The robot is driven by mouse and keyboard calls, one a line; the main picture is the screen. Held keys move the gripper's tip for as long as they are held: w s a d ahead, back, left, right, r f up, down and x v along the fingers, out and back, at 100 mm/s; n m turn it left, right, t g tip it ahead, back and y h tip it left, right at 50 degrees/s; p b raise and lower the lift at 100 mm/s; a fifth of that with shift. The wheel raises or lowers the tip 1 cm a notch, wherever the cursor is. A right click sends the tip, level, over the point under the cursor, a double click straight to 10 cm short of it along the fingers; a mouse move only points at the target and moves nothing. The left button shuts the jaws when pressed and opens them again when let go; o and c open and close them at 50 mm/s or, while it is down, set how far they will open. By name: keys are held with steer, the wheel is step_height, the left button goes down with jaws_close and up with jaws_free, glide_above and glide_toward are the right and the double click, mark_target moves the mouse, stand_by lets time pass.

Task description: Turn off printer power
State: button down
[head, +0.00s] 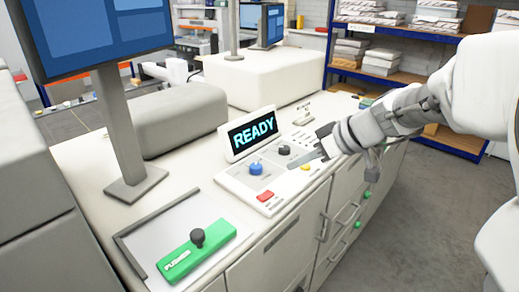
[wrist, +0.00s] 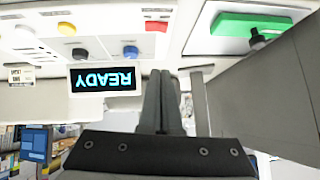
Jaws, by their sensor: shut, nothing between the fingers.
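The printer control panel (head: 236,180) is a white console on the counter, with a lit screen (head: 252,135) reading READY. It carries a blue knob (head: 256,167), a black knob (head: 284,150), a red button (head: 265,196) and a yellow button (head: 305,167). In the wrist view the screen (wrist: 104,81) appears upside down, with the blue knob (wrist: 131,52) and red button (wrist: 156,26) near my fingers. My gripper (head: 291,164) is shut and empty, over the panel's right part in the head view. I cannot tell whether it touches the panel.
A green pusher bar (head: 197,250) with a black knob lies on a metal plate at the front left. A monitor on a grey stand (head: 121,130) rises at the left. Blue shelves (head: 395,72) with paper stacks stand behind. Open floor lies at the right.

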steer(key=p, duration=0.1)
glide_toward(260, 194)
steer(key=w+a, duration=0.2)
steer(key=shift+w+a+r, duration=0.15)
steer(key=shift+w+a, duration=0.15)
steer(key=shift+a, duration=0.05)
steer(key=f, duration=0.3)
steer(key=shift+a+f, duration=0.2)
steer(key=shift+a, duration=0.05)
steer(key=shift+f, duration=0.5)
